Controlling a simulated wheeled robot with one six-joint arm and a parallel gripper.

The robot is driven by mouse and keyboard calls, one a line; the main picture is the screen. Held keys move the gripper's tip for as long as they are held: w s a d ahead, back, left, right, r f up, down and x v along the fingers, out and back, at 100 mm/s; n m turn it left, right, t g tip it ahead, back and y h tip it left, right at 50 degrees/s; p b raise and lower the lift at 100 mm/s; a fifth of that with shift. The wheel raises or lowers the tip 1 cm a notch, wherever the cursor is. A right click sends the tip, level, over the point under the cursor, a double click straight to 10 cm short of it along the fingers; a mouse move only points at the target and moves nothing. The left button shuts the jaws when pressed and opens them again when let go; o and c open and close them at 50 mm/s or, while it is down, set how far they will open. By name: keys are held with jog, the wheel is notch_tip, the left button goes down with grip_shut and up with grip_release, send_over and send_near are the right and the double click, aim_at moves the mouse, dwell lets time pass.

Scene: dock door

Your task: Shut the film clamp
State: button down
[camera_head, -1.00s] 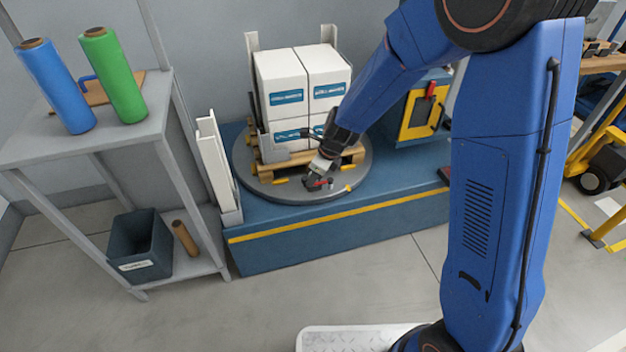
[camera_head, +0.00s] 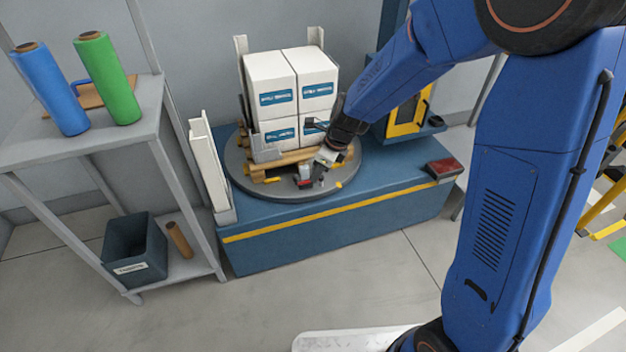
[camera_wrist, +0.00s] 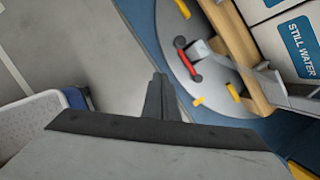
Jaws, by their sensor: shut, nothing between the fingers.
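The film clamp shows in the wrist view as a light grey block with a red lever (camera_wrist: 187,60) with dark ends, at the front rim of the grey turntable (camera_wrist: 215,95). In the head view its red part (camera_head: 306,183) is small, in front of the pallet; whether it is open or shut I cannot tell. My gripper (camera_head: 320,181) is just right of the clamp in the head view, its fingers small and dark. In the wrist view the closed fingers (camera_wrist: 160,80) point forward, empty, left of the lever and apart from it in the picture.
White cartons (camera_head: 290,95) stand on a wooden pallet on the turntable (camera_head: 245,185). A white upright panel (camera_head: 207,165) stands at left, beside a shelf (camera_head: 75,140) with film rolls. A red-topped box (camera_head: 444,168) sits at the platform's right end.

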jog(key=shift+s+v, duration=0.15)
jog(key=shift+v, duration=0.95)
jog(key=shift+s+v, duration=0.15)
jog(key=shift+v, duration=0.95)
jog(key=shift+a, duration=0.2)
jog(key=s+d+r+n+t+h, duration=0.1)
jog(key=s+d+r+n+t, duration=0.1)
jog(key=s+d+r+n, duration=1)
jog(key=s+d+r+n+h, duration=0.1)
jog(key=s+d+n, duration=0.4)
jog(key=s, duration=0.3)
jog(key=s+d+r+n+t+h, duration=0.1)
jog(key=s+d+r+n, duration=0.1)
jog(key=s+d+n, duration=0.4)
jog(key=shift+s+d+r+h, duration=0.25)
jog(key=shift+s+d+h, duration=0.05)
jog(key=shift+s, duration=0.8)
